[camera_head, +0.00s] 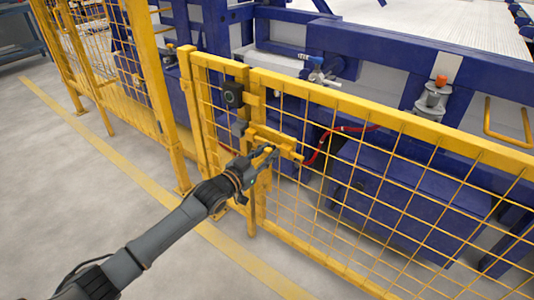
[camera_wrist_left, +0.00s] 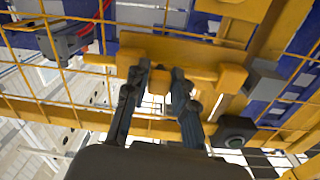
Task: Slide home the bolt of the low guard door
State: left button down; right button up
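The low guard door (camera_head: 330,180) is yellow mesh in a yellow frame. Its yellow bolt (camera_head: 274,137) lies across the door's edge at the latch post, and fills the upper middle of the left wrist view (camera_wrist_left: 195,62). A small yellow bolt handle (camera_wrist_left: 159,79) sticks out from the bolt. My left gripper (camera_head: 264,154) is at the bolt, and in the left wrist view its two dark fingers (camera_wrist_left: 161,76) stand either side of the handle. I cannot tell whether they press on it. My right gripper is out of view.
A dark round-faced box (camera_head: 232,94) sits on the fence left of the bolt. A red cable (camera_head: 322,143) runs behind the mesh, with blue machine frames (camera_head: 385,195) beyond. The grey floor (camera_head: 90,190) in front of the fence is clear.

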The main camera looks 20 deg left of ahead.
pick_arm(q)
jog(key=shift+w+a, duration=0.1)
jog(key=shift+a, duration=0.15)
jog(key=a, duration=0.1)
jog(key=w+a, duration=0.1)
jog(key=a, duration=0.2)
jog(key=shift+w+a+b, duration=0.2)
jog(key=shift+w+b, duration=0.15)
jog(key=shift+w+a+r, duration=0.1)
jog(key=shift+a, duration=0.35)
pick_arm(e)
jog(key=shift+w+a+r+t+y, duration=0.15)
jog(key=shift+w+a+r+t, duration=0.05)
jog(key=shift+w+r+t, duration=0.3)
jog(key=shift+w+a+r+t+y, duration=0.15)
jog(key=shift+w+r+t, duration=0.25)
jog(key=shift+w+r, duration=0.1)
pick_arm(q)
jog(key=c, duration=1.1)
grip_release()
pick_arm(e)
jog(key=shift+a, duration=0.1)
pick_arm(q)
jog(key=v, duration=1.2)
